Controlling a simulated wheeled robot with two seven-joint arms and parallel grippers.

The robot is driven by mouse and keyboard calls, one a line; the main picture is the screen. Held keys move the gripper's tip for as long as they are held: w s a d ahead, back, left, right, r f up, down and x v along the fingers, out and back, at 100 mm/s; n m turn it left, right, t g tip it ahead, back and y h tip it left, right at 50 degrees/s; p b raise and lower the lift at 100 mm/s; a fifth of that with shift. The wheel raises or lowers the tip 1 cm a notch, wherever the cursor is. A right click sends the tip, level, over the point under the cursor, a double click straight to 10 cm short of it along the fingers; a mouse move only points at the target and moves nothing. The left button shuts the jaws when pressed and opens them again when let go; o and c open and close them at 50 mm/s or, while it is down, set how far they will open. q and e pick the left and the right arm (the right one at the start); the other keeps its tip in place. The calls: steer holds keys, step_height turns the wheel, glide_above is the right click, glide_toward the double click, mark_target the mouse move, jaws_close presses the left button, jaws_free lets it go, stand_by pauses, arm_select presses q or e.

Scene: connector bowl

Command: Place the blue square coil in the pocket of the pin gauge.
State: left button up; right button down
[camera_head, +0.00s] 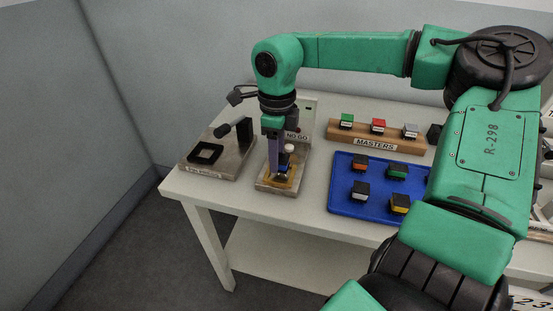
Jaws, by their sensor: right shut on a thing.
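My right gripper (281,178) points straight down over the fixture with the NO GO plate (305,118), which I take to be the pin gauge. It is shut on a small dark block at the yellowish base of this fixture. My left gripper is not in view.
Left of the gauge stands another metal fixture (229,163) with a black square frame (205,153). To the right are a wooden MASTERS rack (345,138) holding green, red and grey blocks, and a blue tray (340,202) with several blocks. The white table's (225,196) front left is clear.

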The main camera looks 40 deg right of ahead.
steer(key=shift+f, duration=0.7)
steer(key=shift+w+f, duration=0.1)
steer(key=shift+f, duration=0.05)
steer(key=c, duration=0.8)
jaws_free()
steer(key=shift+f, duration=0.1)
steer(key=shift+c, duration=0.2)
steer(key=o, duration=0.4)
steer(key=shift+r, duration=0.7)
step_height(320, 180, up, 11)
steer(key=shift+r, duration=0.1)
